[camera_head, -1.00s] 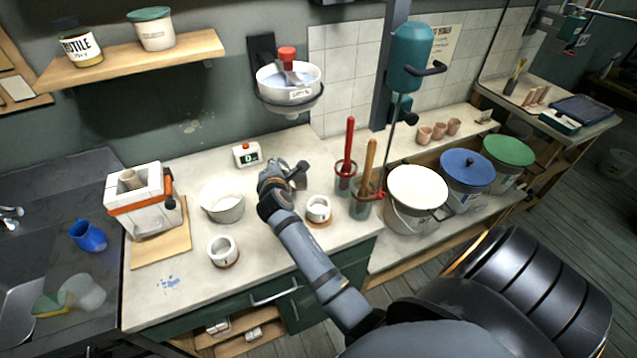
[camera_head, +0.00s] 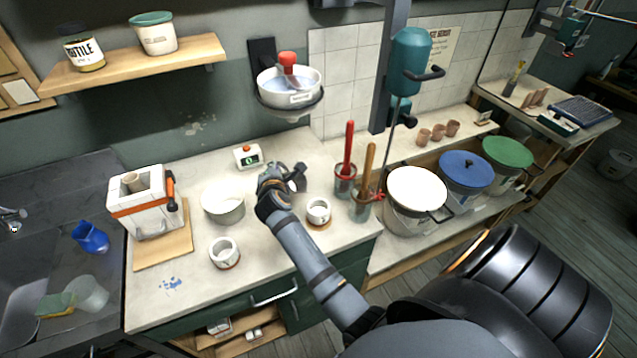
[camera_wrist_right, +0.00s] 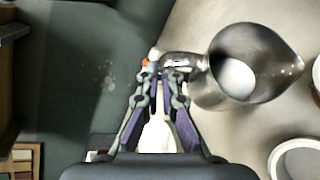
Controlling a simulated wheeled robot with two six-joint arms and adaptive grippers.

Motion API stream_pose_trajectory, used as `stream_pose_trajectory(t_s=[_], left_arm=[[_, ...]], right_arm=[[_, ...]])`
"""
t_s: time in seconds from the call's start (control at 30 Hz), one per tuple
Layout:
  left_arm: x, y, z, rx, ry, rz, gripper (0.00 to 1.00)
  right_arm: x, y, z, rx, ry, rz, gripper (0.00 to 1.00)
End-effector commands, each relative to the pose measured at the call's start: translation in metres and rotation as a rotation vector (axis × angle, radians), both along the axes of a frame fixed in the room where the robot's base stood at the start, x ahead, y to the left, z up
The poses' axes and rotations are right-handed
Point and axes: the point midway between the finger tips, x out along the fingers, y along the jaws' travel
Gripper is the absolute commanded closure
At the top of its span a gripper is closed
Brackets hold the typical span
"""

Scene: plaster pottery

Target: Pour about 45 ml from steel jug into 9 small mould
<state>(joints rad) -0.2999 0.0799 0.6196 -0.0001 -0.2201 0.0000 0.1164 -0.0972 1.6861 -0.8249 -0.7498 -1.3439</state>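The steel jug (camera_head: 298,178) is partly hidden behind my right gripper in the head view. In the right wrist view the jug (camera_wrist_right: 245,65) shows its open mouth, with white liquid inside and its spout to the right. My right gripper (camera_wrist_right: 165,75) has its fingers closed around the jug's handle; it also shows in the head view (camera_head: 280,178). Whether the jug is clear of the counter I cannot tell. My left gripper is out of view.
A white bowl (camera_head: 223,203) stands left of the jug, and a small scale reading 0 (camera_head: 248,157) stands behind. Red and wooden handled tools in jars (camera_head: 345,180) are to the right. A white and orange box mould (camera_head: 145,208) is at the left.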

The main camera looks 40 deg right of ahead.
Motion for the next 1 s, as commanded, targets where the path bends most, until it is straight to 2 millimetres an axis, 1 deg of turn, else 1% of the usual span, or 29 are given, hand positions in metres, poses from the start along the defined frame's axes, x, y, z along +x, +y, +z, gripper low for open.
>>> stream_pose_trajectory(t_s=[0.43,0.57,0.67,0.77,0.8,1.0], left_arm=[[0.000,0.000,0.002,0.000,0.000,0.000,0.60],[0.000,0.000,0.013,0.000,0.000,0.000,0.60],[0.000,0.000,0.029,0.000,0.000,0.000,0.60],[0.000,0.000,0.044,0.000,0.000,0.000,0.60],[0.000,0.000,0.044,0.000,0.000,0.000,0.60],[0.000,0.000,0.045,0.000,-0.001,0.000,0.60]], right_arm=[[0.001,0.000,0.002,-0.002,0.001,0.001,1.00],[0.003,0.001,0.003,-0.012,0.031,0.001,1.00],[0.008,0.003,0.000,-0.033,0.091,0.002,1.00],[0.016,0.006,-0.008,-0.062,0.178,0.002,1.00],[0.020,0.007,-0.015,-0.073,0.212,0.001,1.00],[0.040,0.012,-0.037,-0.131,0.372,-0.003,1.00]])
